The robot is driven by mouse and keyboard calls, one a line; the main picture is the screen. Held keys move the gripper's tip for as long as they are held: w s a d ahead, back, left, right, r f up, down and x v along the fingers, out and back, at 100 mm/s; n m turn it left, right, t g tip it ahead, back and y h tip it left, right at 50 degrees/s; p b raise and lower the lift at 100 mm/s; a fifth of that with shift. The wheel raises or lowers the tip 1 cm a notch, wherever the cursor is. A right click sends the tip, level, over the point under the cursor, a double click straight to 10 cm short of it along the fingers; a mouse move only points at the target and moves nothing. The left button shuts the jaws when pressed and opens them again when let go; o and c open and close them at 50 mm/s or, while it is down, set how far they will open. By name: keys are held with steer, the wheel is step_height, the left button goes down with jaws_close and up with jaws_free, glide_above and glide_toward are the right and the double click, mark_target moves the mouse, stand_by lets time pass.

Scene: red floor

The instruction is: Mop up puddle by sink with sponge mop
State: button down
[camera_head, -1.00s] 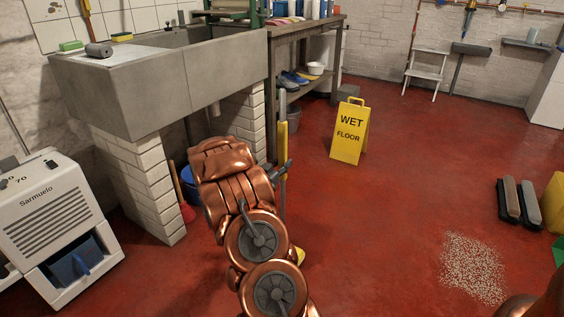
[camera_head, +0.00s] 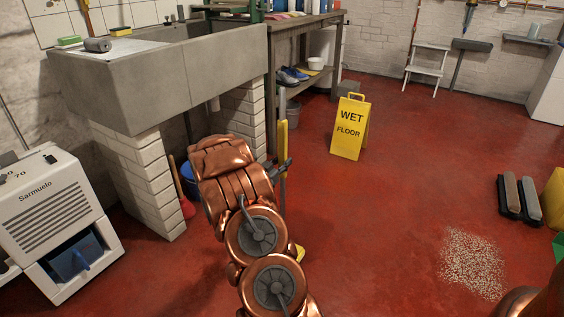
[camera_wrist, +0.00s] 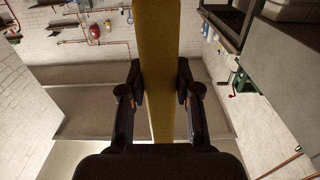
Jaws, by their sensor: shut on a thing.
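My gripper (camera_head: 281,167) is shut on the yellow handle (camera_head: 283,138) of the sponge mop, which stands roughly upright with a grey upper end. In the wrist view the handle (camera_wrist: 157,45) runs between the two dark fingers of my gripper (camera_wrist: 157,88). A small yellow part (camera_head: 299,252) shows low behind my arm; it may be the mop's lower end, but most of it is hidden. The grey concrete sink (camera_head: 200,78) rests on white brick piers at the left. I cannot make out a puddle; my arm hides some floor near the sink.
A yellow wet floor sign (camera_head: 349,128) stands beyond the mop. A workbench (camera_head: 303,25) adjoins the sink. A white machine (camera_head: 55,225), a red plunger (camera_head: 186,206) and a blue bucket (camera_head: 190,178) are at left. Pale granules (camera_head: 472,262) lie at right. The middle floor is clear.

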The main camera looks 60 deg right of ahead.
steer(key=shift+f, duration=0.3)
steer(key=shift+d, duration=0.15)
steer(key=shift+d+p, duration=0.6)
steer(key=shift+d, duration=0.25)
steer(key=shift+d+f+p, duration=0.15)
steer(key=shift+d+p, duration=0.2)
steer(key=shift+d, duration=0.5)
steer(key=d+p, duration=0.2)
steer(key=d, duration=0.3)
steer(key=shift+d+f, duration=0.1)
steer(key=shift+d, duration=0.05)
steer(key=shift+d, duration=0.1)
